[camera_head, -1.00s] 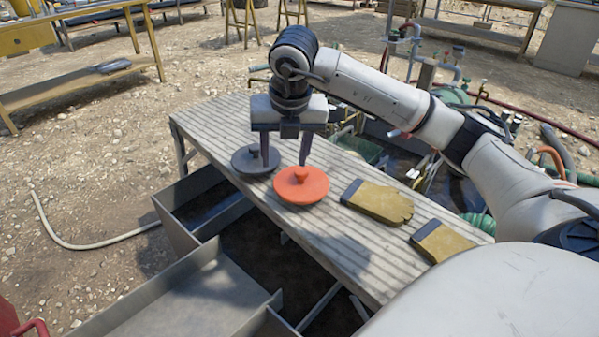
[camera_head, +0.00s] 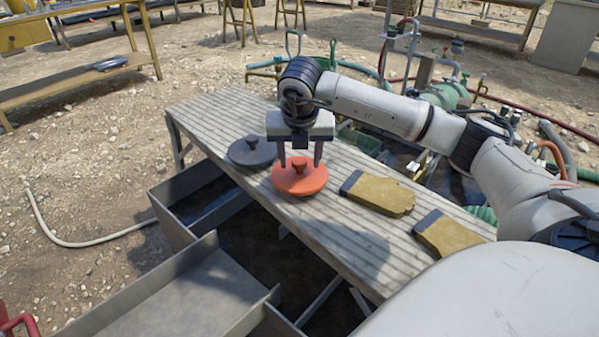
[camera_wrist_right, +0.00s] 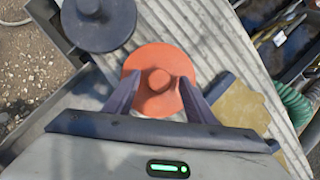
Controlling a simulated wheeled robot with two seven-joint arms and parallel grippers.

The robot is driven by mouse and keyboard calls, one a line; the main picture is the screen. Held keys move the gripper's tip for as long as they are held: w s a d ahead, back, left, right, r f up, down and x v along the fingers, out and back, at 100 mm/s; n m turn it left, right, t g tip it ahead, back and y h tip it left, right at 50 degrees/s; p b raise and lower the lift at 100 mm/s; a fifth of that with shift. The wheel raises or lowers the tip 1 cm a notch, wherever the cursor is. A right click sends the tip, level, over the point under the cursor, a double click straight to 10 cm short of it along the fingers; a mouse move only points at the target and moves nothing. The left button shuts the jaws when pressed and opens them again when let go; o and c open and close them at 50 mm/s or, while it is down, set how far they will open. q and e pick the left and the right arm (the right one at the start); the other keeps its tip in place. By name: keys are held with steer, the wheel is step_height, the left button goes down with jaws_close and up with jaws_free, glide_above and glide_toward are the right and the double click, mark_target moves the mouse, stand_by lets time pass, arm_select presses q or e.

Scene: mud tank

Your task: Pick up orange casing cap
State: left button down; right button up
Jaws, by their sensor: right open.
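The orange casing cap (camera_head: 313,182) is a round disc with a knob on top, lying flat on the ribbed grey table (camera_head: 205,118). My right gripper (camera_head: 300,164) is open above it, with its fingertips on either side of the knob in the head view. In the right wrist view the orange cap (camera_wrist_right: 158,58) lies ahead between my open fingers (camera_wrist_right: 160,100), with its knob visible and nothing held. Whether the fingers touch the cap is unclear. My left gripper is in no view.
A dark grey cap (camera_head: 250,153) with a knob lies left of the orange one. Two yellow gloves, one nearer the cap (camera_head: 378,194) and one farther right (camera_head: 447,234), lie on the table. Metal trays (camera_head: 180,290) stand below the table's front edge. Pipes and hoses are behind.

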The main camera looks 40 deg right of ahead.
jaws_close()
stand_by(0.3)
